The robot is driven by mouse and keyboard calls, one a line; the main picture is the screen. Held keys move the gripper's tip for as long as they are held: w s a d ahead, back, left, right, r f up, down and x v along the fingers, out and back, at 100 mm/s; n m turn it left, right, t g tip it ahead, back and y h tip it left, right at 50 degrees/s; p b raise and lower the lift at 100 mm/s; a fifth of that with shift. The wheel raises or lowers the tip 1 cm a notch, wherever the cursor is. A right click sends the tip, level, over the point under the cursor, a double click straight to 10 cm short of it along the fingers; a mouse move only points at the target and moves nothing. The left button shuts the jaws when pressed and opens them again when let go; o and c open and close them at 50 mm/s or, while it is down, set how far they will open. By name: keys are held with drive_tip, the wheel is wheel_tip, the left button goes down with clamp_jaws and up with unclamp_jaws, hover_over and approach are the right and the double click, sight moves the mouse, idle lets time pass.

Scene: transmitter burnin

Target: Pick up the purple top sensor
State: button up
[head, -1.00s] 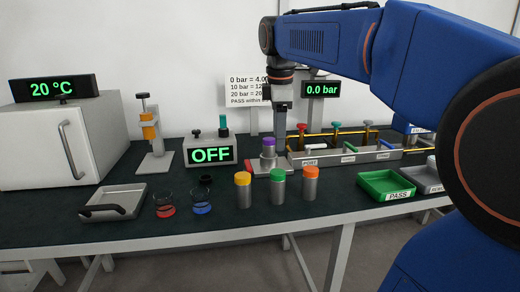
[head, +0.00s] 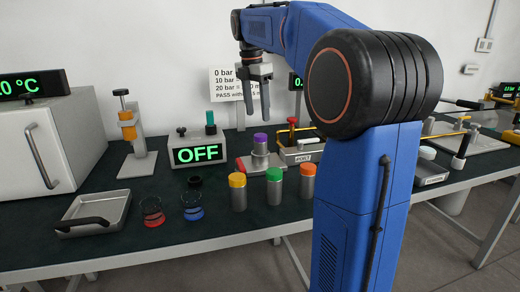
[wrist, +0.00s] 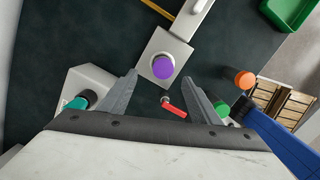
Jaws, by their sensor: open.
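The purple top sensor (head: 261,143) is a short grey cylinder with a purple cap. It stands upright on a grey block (head: 252,167) with a red handle at its left, beside the PORT block. In the wrist view its purple top (wrist: 163,67) shows from above, beyond my fingertips and roughly between their lines. My gripper (head: 257,105) is open and empty, pointing down above and slightly behind the sensor in the head view. Its two fingers also show in the wrist view (wrist: 161,82), apart from the sensor.
Yellow (head: 238,192), green (head: 274,188) and orange (head: 307,183) topped cylinders stand in front. The OFF box (head: 188,148) is left of the sensor. A red lever (wrist: 174,108) lies between my fingers in the wrist view. The PORT block (head: 302,155) adjoins on the right.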

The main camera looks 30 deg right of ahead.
sight(260, 135)
drive_tip(key=f, duration=0.6)
drive_tip(key=shift+d, duration=0.35)
drive_tip(key=shift+s+d+f, duration=0.1)
drive_tip(key=shift+s+f, duration=0.1)
drive_tip(key=shift+f, duration=1.25)
drive_tip(key=shift+s+f, duration=0.15)
drive_tip(key=shift+f, duration=1.25)
clamp_jaws()
